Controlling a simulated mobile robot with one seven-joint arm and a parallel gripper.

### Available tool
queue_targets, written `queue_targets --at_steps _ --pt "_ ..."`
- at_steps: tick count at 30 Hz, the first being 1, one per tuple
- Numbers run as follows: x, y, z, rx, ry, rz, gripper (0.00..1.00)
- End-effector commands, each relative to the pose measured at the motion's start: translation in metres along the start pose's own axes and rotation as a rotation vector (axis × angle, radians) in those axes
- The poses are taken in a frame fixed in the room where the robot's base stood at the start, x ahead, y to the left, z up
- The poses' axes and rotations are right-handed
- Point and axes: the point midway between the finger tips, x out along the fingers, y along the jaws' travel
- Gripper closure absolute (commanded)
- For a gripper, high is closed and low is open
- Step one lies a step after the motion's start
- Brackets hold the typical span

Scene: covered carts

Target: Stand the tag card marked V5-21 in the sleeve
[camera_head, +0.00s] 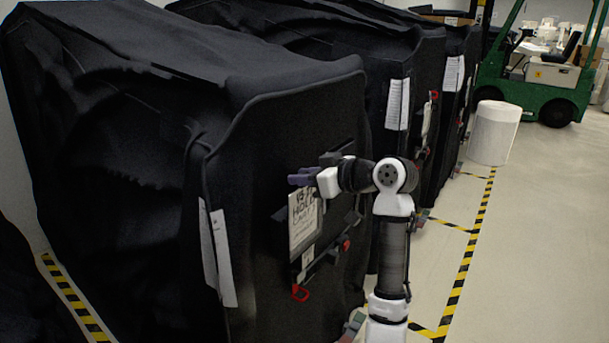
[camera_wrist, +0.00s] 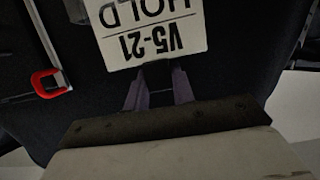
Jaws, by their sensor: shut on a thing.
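The tag card marked V5-21 HOLD (camera_head: 304,216) is a white card in front of the nearest black-covered cart. In the wrist view the card (camera_wrist: 150,25) appears upside down, its near edge at my purple fingers. My gripper (camera_wrist: 158,78) is shut on that edge; in the head view my gripper (camera_head: 302,180) is at the card's top, with the card hanging below. A dark holder with a small white label (camera_head: 307,257) is on the cart front just below the card. It may be the sleeve; its opening cannot be made out.
White sheets (camera_head: 216,255) hang on the nearest cart (camera_head: 270,130). More covered carts stand behind. Open floor (camera_head: 530,250) with yellow-black tape lies right; a green forklift (camera_head: 535,95) stands far back.

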Motion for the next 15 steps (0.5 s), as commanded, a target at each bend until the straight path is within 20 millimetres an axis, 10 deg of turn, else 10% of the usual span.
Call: queue_targets --at_steps 5,6,15 --pt "-0.0001 -0.0001 -0.0002 -0.001 0.000 0.000 1.00" --pt "-0.0001 -0.0001 -0.0003 -0.001 0.000 0.000 0.74" --pt "-0.0001 0.0000 -0.0003 0.000 0.000 0.000 0.50"
